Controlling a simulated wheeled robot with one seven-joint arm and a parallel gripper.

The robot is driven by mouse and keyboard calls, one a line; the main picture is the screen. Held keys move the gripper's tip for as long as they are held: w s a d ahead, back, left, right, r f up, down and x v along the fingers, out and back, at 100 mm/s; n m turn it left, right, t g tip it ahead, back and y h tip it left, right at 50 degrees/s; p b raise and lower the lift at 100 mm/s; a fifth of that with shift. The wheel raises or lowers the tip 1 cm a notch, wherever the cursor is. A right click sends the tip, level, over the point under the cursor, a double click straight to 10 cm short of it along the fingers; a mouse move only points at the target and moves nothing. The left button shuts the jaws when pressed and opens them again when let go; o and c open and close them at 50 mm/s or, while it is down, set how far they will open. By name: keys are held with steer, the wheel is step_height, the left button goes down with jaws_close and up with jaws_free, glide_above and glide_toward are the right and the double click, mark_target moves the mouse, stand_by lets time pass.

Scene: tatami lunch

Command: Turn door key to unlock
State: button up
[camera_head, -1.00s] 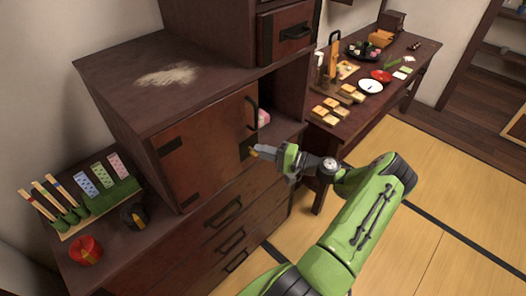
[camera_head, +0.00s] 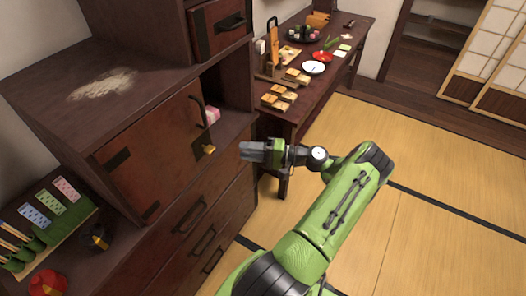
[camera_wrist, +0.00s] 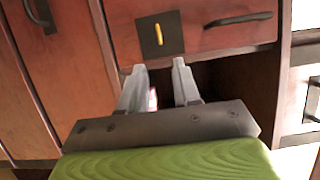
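The gold key (camera_head: 208,149) sits in a dark lock plate (camera_head: 201,147) at the right edge of the reddish-brown cabinet door (camera_head: 155,150). The door's dark handle (camera_head: 197,111) is above it. In the wrist view, the key (camera_wrist: 158,34) stands out against the dark plate (camera_wrist: 147,39), beyond my fingertips. My gripper (camera_head: 243,151) is to the right of the key and apart from it in the head view. In the wrist view, its fingers (camera_wrist: 159,67) are spread with nothing held. The door looks closed.
An open niche (camera_head: 228,88) right of the door holds a pink item (camera_head: 212,115). Drawers with dark handles (camera_head: 190,217) are below. A side table (camera_head: 325,80) with food stands behind my arm. Tatami floor (camera_head: 430,150) is free at right.

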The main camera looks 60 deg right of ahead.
steer(key=v, duration=0.6)
steer(key=shift+w, duration=0.1)
steer(key=w+a+r+n+g+h+p, duration=0.1)
steer(key=w+a+r+n+g, duration=0.25)
steer(key=a, duration=0.35)
steer(key=w+a+r+n+g, duration=0.2)
steer(key=w+a+r+g, duration=0.25)
steer(key=a, duration=0.35)
steer(key=w+a+r+n+g+h+p, duration=0.1)
steer(key=w+a+r+n+g, duration=0.2)
steer(key=a+g, duration=0.3)
steer(key=s+a+r+n+h, duration=0.35)
steer(key=s+a+r, duration=0.3)
steer(key=a, duration=0.35)
steer(key=s+a+r+t+h, duration=0.1)
steer(key=s+r, duration=0.1)
steer(key=s, duration=0.3)
steer(key=s+a+r+n+t+h+p, duration=0.1)
steer(key=s+a+r+t, duration=0.1)
steer(key=s, duration=0.3)
steer(key=shift+s+a+r, duration=0.2)
steer(key=shift+a+r, duration=0.05)
steer(key=shift+r, duration=0.1)
